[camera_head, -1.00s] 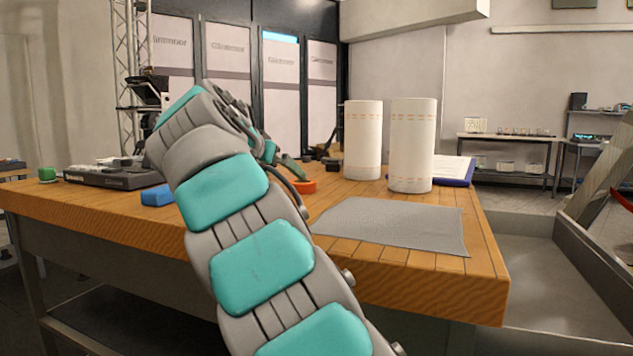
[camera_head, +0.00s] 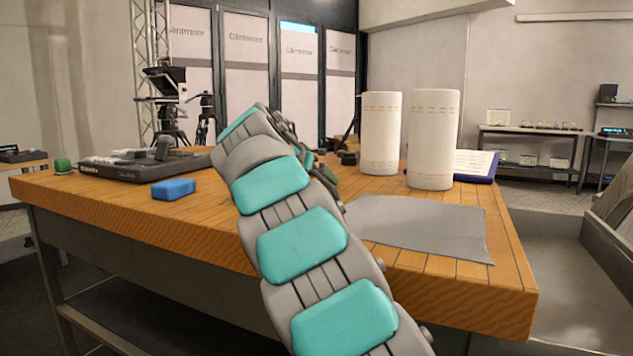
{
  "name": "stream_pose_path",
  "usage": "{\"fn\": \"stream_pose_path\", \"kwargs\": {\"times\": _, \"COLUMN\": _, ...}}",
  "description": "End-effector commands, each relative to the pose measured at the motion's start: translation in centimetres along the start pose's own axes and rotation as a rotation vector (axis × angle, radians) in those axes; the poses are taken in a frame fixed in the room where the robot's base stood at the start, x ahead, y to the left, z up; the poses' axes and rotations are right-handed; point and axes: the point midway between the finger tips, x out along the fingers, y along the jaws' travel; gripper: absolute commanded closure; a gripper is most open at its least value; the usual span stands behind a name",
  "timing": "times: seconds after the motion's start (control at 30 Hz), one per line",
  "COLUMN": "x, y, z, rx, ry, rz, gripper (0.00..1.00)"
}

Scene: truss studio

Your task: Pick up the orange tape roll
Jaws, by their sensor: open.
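My arm (camera_head: 303,245) rises through the middle of the view and bends over the wooden table. My gripper (camera_head: 326,176) is at its far end, low over the table top and mostly hidden behind my own arm links. It is open; I cannot see anything between its fingers. The orange tape roll does not show now; the arm and gripper cover the area where it showed earlier.
Two white paper rolls (camera_head: 381,135) (camera_head: 433,140) stand behind a grey sheet (camera_head: 420,228) at right. A blue-edged clipboard (camera_head: 476,165) lies behind them.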

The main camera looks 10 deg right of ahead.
Motion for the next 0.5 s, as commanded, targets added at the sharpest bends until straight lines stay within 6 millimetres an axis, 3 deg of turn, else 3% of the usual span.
{"fn": "stream_pose_path", "kwargs": {"times": 0.17, "x": 0.01, "y": -0.03, "z": -0.01, "rx": 0.0, "ry": 0.001, "rz": -0.001, "gripper": 0.0}}
{"fn": "stream_pose_path", "kwargs": {"times": 0.5, "x": 0.01, "y": -0.04, "z": 0.0, "rx": 0.0, "ry": 0.0, "rz": -0.001, "gripper": 0.38}}
